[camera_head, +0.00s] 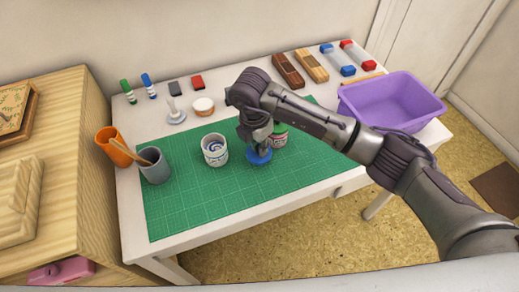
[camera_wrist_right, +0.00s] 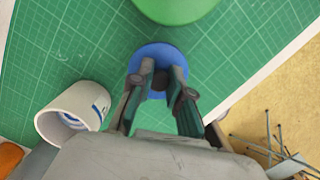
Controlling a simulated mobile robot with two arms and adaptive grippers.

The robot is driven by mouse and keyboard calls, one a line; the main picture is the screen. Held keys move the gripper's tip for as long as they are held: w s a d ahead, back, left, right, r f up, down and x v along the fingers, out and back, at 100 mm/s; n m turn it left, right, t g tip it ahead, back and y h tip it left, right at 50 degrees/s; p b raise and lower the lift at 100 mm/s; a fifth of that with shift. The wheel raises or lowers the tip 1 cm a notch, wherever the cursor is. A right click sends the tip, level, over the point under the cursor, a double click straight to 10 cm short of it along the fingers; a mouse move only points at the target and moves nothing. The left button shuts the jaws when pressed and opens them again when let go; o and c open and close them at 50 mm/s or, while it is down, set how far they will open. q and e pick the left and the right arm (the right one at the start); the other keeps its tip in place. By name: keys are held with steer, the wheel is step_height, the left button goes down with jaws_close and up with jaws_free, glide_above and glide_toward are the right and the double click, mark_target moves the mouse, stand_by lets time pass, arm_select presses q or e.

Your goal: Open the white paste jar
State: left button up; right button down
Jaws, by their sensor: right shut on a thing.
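A white jar (camera_head: 214,152) with blue markings stands on the green mat, left of my right gripper; its top looks uncovered, and it shows at the left of the right wrist view (camera_wrist_right: 74,118). A round blue lid (camera_head: 258,157) is at my right gripper (camera_head: 259,148), over the mat. In the right wrist view the fingers (camera_wrist_right: 158,88) are shut on the blue lid (camera_wrist_right: 157,57). I cannot tell whether the lid touches the mat. My left gripper is not in view.
A purple bin (camera_head: 392,101) stands at the right of the table. A grey cup (camera_head: 154,165) and an orange cup (camera_head: 114,146) stand at the left. The front of the mat (camera_head: 200,206) is clear.

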step_height(320, 180, down, 2)
steer(key=shift+f, duration=0.2)
steer(key=shift+f, duration=0.1)
steer(key=shift+f, duration=0.15)
steer(key=c, duration=1.1)
jaws_free()
